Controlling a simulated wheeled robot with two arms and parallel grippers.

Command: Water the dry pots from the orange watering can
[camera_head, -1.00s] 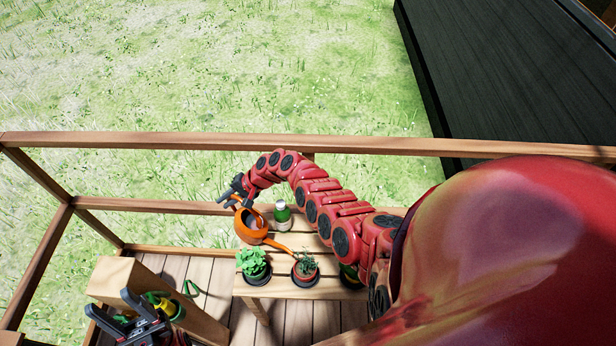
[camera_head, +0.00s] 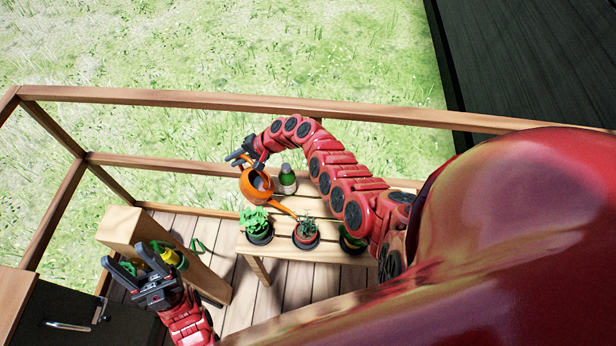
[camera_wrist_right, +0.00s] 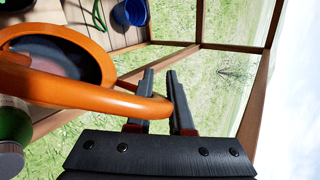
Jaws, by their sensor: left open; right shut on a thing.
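The orange watering can (camera_head: 257,187) is held over the slatted bench, its spout pointing right and down toward the middle pot (camera_head: 305,242). No water stream is visible. My right gripper (camera_head: 243,160) is shut on the can's handle; the wrist view shows the handle (camera_wrist_right: 140,104) between the fingers. The left pot (camera_head: 260,238) holds a bright leafy plant, the middle one a thinner plant. A third pot (camera_head: 352,243) is partly hidden behind my right arm. I cannot tell the soil's wetness. My left gripper (camera_head: 127,262) is open and empty by the wooden block at the lower left.
A green-and-white bottle (camera_head: 287,180) stands on the bench (camera_head: 283,254) close to the can. A yellow-and-green item (camera_head: 168,255) is at the wooden block (camera_head: 130,227). Wooden railings enclose the deck. The wrist view shows a blue bucket (camera_wrist_right: 130,13) and green hose (camera_wrist_right: 98,15).

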